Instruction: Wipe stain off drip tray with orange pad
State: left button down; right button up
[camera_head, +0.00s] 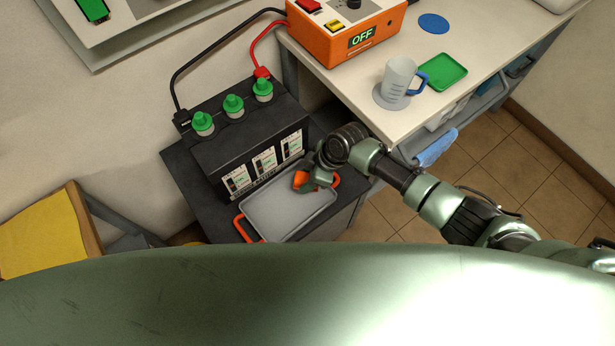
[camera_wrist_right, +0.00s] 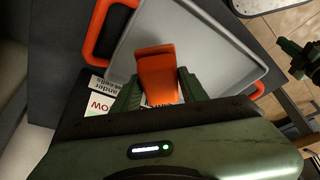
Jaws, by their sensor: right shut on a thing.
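The drip tray (camera_head: 285,212) is grey with orange handles and lies on the dark stand in front of the battery. It also shows in the right wrist view (camera_wrist_right: 205,45). I cannot make out a stain on its visible surface. My right gripper (camera_head: 312,182) is over the tray's far right part, shut on the orange pad (camera_wrist_right: 157,75). The pad is at or just above the tray; contact is unclear. The gripper hides part of the tray. A dark green part at the right wrist view's right edge looks like my left gripper (camera_wrist_right: 304,60); its fingers are unclear.
The black battery (camera_head: 250,140) with green caps stands just behind the tray. A black and a red cable run to the orange charger (camera_head: 345,35). The bench (camera_head: 350,90) at right carries a measuring jug (camera_head: 398,78) and a green dish (camera_head: 443,71).

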pick_arm(q)
jog(key=shift+r, duration=0.55)
pick_arm(e)
jog(key=shift+r, duration=0.6)
